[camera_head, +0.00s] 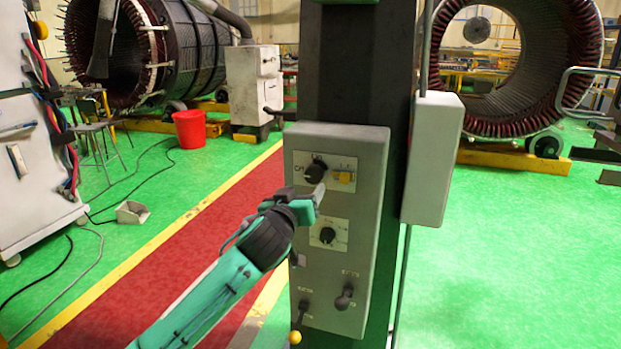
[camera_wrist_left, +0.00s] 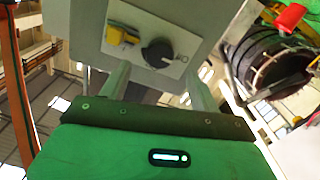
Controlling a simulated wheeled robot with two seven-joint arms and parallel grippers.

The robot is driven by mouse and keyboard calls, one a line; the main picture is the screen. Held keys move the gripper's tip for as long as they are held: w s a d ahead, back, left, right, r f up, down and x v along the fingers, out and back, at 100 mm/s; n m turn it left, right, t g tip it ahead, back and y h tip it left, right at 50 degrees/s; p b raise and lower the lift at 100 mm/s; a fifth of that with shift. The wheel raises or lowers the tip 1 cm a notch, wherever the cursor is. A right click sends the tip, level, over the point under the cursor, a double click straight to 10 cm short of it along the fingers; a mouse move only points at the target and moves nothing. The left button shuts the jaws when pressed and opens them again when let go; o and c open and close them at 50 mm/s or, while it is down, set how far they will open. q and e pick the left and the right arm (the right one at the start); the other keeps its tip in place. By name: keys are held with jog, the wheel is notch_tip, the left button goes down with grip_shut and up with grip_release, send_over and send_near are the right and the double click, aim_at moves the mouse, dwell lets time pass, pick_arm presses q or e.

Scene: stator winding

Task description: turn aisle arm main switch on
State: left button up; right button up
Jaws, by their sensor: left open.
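A grey control panel (camera_head: 300,262) is fixed on a dark column. Near its top, a black rotary knob (camera_head: 316,170) sits on a white plate beside a yellow part (camera_head: 343,177). My left gripper (camera_head: 318,190) is open just in front of this knob, at the lower edge of its plate. In the left wrist view, the panel appears turned over, with the black knob (camera_wrist_left: 158,53) ahead of and between my two open fingers (camera_wrist_left: 158,75). Contact with the knob cannot be told. The yellow part (camera_wrist_left: 120,36) lies left of it there. My right gripper is not visible.
Below on the panel are a second black knob (camera_head: 327,235) and two lever switches, one at the right (camera_head: 345,297). A grey box (camera_head: 433,160) is on the column's right side. A red bucket (camera_head: 189,130) stands behind left.

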aim_at(312, 179)
pick_arm(q)
jog(key=shift+p+x, duration=0.65)
jog(key=shift+x, duration=2.85)
jog(key=shift+f, duration=0.1)
jog(key=c, duration=1)
jog(key=shift+o, duration=0.2)
